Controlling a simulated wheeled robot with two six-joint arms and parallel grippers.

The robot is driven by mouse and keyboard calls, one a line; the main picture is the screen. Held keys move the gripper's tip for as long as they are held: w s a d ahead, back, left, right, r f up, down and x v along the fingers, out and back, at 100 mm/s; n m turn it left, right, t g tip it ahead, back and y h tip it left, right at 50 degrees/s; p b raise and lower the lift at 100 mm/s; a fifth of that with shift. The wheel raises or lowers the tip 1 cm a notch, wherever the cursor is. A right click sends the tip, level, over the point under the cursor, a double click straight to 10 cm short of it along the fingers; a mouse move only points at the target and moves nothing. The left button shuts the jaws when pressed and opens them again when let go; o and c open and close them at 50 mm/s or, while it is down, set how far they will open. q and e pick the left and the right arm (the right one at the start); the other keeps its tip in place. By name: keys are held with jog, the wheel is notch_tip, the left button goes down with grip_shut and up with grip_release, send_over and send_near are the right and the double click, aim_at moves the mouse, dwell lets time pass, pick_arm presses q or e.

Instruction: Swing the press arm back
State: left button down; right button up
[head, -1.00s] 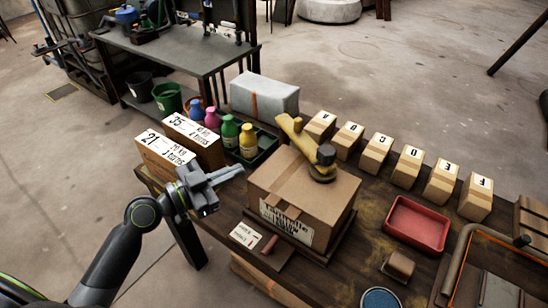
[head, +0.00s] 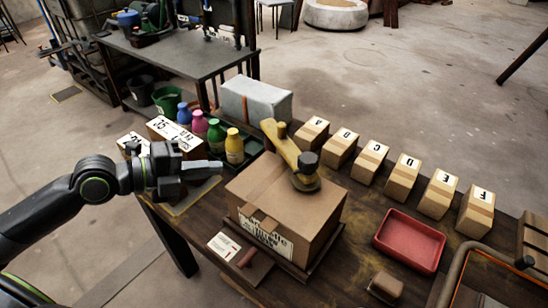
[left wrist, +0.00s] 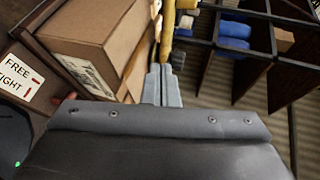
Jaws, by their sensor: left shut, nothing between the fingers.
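The yellow press arm (head: 283,150) has a black knob and a round yellow foot, which rests on or just above the top of a cardboard carton (head: 270,205). The arm slants from the carton's back edge toward its middle. My left gripper (head: 222,168) is shut and empty, left of the carton and apart from the press arm in the head view. In the left wrist view my shut fingers (left wrist: 162,85) point toward a yellow upright piece (left wrist: 168,30), probably the press's post, beside the carton (left wrist: 105,35). Whether they touch it is unclear. My right gripper is out of view.
A plate with a white label and small reddish lever (head: 245,258) lies in front of the carton. Colored bottles (head: 234,146), a grey block (head: 256,100) and labelled boxes (head: 160,128) stand behind. Lettered boxes (head: 403,180) and a red tray (head: 410,245) are to the right.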

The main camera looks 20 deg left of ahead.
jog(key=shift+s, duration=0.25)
pick_arm(q)
jog(key=shift+w, duration=0.1)
send_near(285, 158)
jog(key=p+x, duration=0.2)
jog(key=x, duration=0.3)
jog(key=shift+w, duration=0.1)
jog(key=shift+w+d+f, duration=0.15)
jog(key=shift+w+d, duration=0.25)
jog(key=shift+d, duration=0.1)
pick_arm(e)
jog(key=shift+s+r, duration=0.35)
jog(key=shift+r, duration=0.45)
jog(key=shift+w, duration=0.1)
pick_arm(q)
jog(key=shift+d, duration=0.1)
